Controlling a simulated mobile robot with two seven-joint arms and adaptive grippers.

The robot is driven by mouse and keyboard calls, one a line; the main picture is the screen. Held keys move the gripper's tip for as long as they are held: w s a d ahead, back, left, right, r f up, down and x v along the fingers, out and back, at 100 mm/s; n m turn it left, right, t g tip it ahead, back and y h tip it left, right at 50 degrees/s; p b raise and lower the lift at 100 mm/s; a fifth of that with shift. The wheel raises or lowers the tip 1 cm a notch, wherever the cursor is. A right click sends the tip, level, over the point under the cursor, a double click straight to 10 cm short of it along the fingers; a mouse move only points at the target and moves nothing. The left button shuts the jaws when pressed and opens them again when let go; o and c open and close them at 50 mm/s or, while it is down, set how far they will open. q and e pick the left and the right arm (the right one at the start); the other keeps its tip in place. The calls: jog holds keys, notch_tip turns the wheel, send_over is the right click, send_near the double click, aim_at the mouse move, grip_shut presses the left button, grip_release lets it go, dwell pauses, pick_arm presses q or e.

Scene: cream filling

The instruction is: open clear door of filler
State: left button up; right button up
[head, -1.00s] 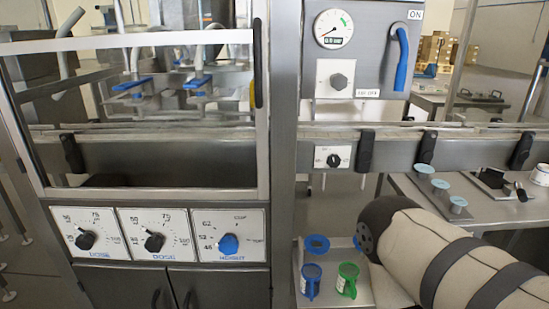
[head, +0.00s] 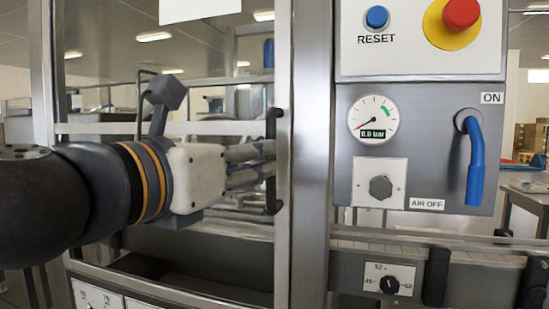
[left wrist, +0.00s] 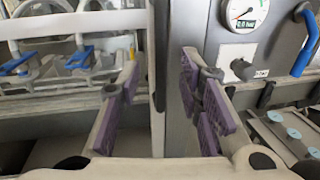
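The clear door (head: 200,128) of the filler is a pale-framed transparent panel at the left of the head view, and it looks closed. Its dark vertical handle (head: 276,165) is on the right side of the frame. My left gripper (head: 262,163) reaches in from the left in front of the door, fingertips at the handle. In the left wrist view, the purple-padded fingers (left wrist: 160,98) are spread apart, with the handle (left wrist: 158,55) between them. I see a gap on both sides of it. My right gripper is not in view.
Right of the door are a steel post (head: 312,150), a pressure gauge (head: 373,119), a blue air lever (head: 474,160), a red emergency stop (head: 461,14) and a blue reset button (head: 377,17). A conveyor rail (head: 400,250) runs below them.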

pick_arm(q)
send_over(271, 201)
jog(key=w, duration=0.1)
grip_shut()
